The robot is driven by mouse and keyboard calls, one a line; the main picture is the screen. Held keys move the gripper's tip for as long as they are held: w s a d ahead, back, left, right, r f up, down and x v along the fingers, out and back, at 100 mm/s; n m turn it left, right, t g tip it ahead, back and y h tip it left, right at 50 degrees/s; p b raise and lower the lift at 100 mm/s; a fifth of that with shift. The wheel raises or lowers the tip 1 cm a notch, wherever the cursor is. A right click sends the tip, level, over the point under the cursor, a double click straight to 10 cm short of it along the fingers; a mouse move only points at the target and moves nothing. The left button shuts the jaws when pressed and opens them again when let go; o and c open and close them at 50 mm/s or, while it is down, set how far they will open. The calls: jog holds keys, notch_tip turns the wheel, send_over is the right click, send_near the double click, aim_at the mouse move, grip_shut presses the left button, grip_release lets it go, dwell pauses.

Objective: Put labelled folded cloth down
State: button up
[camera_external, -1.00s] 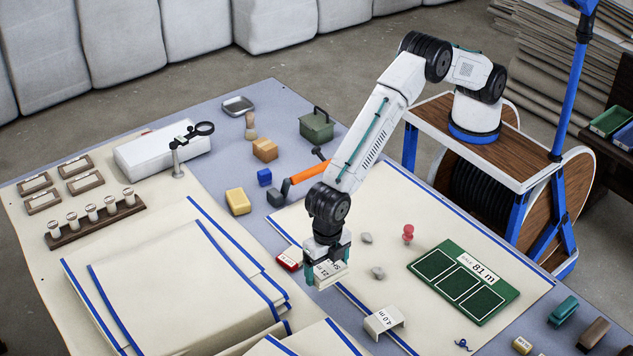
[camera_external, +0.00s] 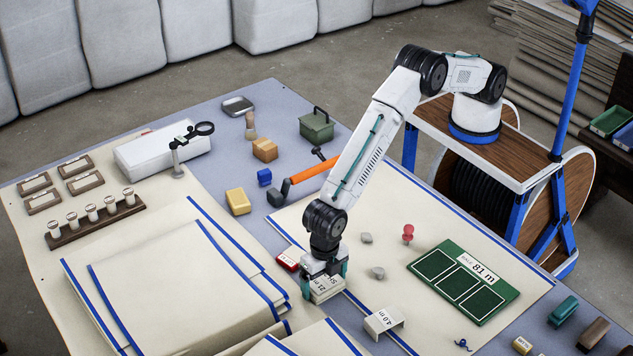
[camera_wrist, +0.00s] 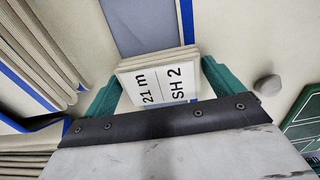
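The labelled folded cloth (camera_external: 327,291) is a small cream stack with a white label. In the wrist view (camera_wrist: 160,83) the label reads "21 m" and "SH 2". My gripper (camera_external: 325,279) points down with one teal finger on each side of the cloth. In the wrist view the fingers (camera_wrist: 160,88) lie against its two sides, with no clear gap. The cloth is at or just above the cream sheet (camera_external: 310,215) near its blue stripe; its underside is hidden, so contact is unclear.
A large folded cloth stack (camera_external: 185,285) lies close on the left. A red-and-white block (camera_external: 289,257) sits behind my gripper, and a "4.0 m" marker (camera_external: 384,321) stands to the right.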

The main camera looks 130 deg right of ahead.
jog(key=shift+r, duration=0.1)
notch_tip(320, 180, up, 12)
jog(key=r, duration=0.1)
notch_tip(320, 180, up, 13)
jog(key=m, duration=0.4)
send_over(324, 279)
jog(key=s+d, duration=0.5)
jog(key=s, duration=0.3)
jog(key=s+d+r+m, duration=0.25)
jog(key=s+r, duration=0.25)
jog(key=s, duration=0.3)
jog(key=s+d+r+m, duration=0.2)
jog(key=s+d+r, duration=0.1)
jog(key=s+r, duration=0.3)
jog(key=s+d+f+m, duration=0.1)
jog(key=s+d+m, duration=0.1)
jog(key=s, duration=0.9)
jog(key=s+d+f+m, duration=0.1)
jog(key=s+m, duration=0.3)
jog(key=s, duration=0.7)
jog(key=s+d+f+m+t, duration=0.1)
jog(key=s+d+m, duration=0.2)
jog(key=s, duration=0.8)
